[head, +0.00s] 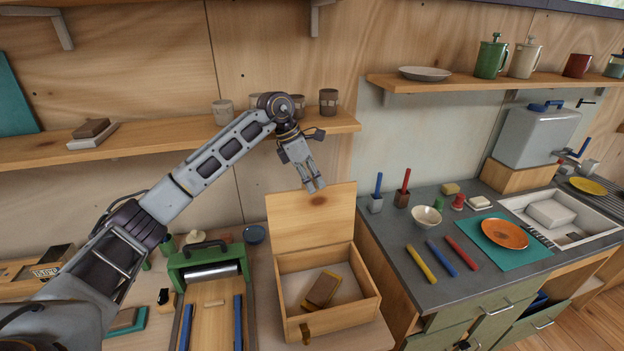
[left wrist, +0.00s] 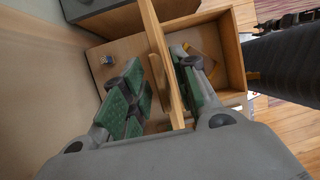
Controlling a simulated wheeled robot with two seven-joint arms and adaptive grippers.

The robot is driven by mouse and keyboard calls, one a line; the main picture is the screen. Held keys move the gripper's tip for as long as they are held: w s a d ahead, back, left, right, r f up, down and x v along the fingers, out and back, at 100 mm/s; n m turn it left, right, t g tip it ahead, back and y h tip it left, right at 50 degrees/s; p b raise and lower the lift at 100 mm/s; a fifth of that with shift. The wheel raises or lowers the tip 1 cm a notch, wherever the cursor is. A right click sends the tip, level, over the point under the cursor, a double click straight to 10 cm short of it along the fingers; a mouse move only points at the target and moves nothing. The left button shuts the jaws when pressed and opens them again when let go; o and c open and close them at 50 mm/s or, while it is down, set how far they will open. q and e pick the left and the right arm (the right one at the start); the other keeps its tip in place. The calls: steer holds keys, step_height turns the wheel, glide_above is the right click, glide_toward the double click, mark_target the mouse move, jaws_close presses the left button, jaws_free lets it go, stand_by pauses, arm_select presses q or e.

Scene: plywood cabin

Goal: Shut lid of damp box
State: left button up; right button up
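The damp box (head: 328,305) is a pale wooden box on the bench, with its lid (head: 312,222) standing open and upright at the back. A brown block with a yellow edge (head: 322,290) lies inside. My left gripper (head: 315,187) points down at the lid's top edge. In the left wrist view its green-padded fingers (left wrist: 166,68) are apart, one on either side of the lid's thin edge (left wrist: 158,45). I cannot tell whether they touch it. The box interior (left wrist: 205,45) shows beyond the right finger. My right gripper is not in view.
A shelf (head: 180,138) with several cups is behind my left arm. A green roller press (head: 208,268) stands left of the box. The grey counter (head: 395,240) with a bowl (head: 427,216), coloured sticks and an orange plate (head: 504,233) is at right.

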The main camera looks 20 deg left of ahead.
arm_select(q)
jaws_close()
stand_by(0.4)
